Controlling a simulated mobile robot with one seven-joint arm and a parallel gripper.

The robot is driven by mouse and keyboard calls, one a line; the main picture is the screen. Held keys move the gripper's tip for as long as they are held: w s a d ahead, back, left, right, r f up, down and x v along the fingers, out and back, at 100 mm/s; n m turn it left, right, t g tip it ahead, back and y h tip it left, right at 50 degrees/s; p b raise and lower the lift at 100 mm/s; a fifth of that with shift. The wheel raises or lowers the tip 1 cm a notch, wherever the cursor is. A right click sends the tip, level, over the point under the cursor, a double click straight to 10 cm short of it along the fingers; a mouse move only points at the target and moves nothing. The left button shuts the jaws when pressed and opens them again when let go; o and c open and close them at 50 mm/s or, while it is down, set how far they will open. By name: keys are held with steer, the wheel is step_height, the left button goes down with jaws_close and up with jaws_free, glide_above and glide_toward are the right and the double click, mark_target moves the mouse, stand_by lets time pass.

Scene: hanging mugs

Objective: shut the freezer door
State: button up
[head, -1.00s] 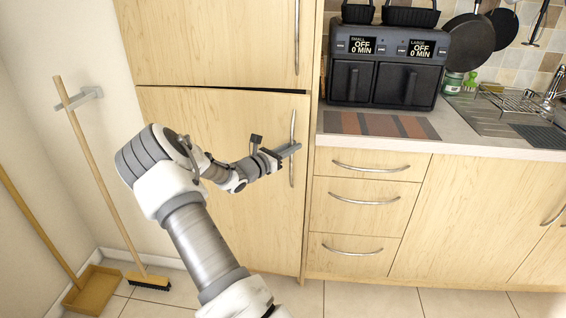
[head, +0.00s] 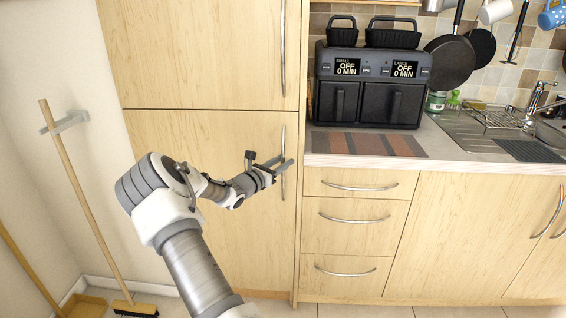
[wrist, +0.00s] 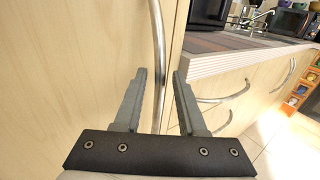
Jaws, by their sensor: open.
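The freezer door (head: 200,135) is the lower light-wood door of the tall cabinet. Its top edge shows only a thin seam below the upper door, and it looks flush or nearly so with the cabinet. Its vertical metal handle (head: 283,145) is near the right edge. My gripper (head: 286,161) is at the handle's middle. In the wrist view, my gripper (wrist: 159,76) is open, with the handle (wrist: 158,45) running between its two fingers and space visible on both sides. Whether a finger touches the handle or door I cannot tell.
The upper door (head: 195,55) looks shut. Drawers (head: 355,215) and a counter (head: 470,155) with a black air fryer (head: 370,85) stand to the right. A broom (head: 85,200) leans at the left wall. Some floor shows below.

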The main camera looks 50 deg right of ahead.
steer(key=s+a+p, duration=0.1)
steer(key=a+p, duration=0.1)
steer(key=a, duration=1.5)
steer(key=s+a+r+m+t+y, duration=0.2)
steer(key=s+a+r+m+y, duration=0.35)
steer(key=s+a, duration=0.4)
steer(key=s+a+r+m+t+y, duration=0.1)
steer(key=s+a+r+m+y, duration=0.45)
steer(key=a, duration=0.75)
steer(key=s+a+r+m+t+y, duration=0.2)
steer(key=s+a+r+m+y, duration=0.2)
steer(key=s+a+m+y, duration=0.6)
step_height(320, 180, up, 12)
steer(key=w+a+n+h+p, duration=0.1)
steer(key=n+h+p, duration=0.1)
steer(key=p, duration=1.1)
steer(key=shift+a+g+h, duration=0.2)
steer(key=shift+g+h, duration=0.1)
steer(key=shift+h, duration=0.2)
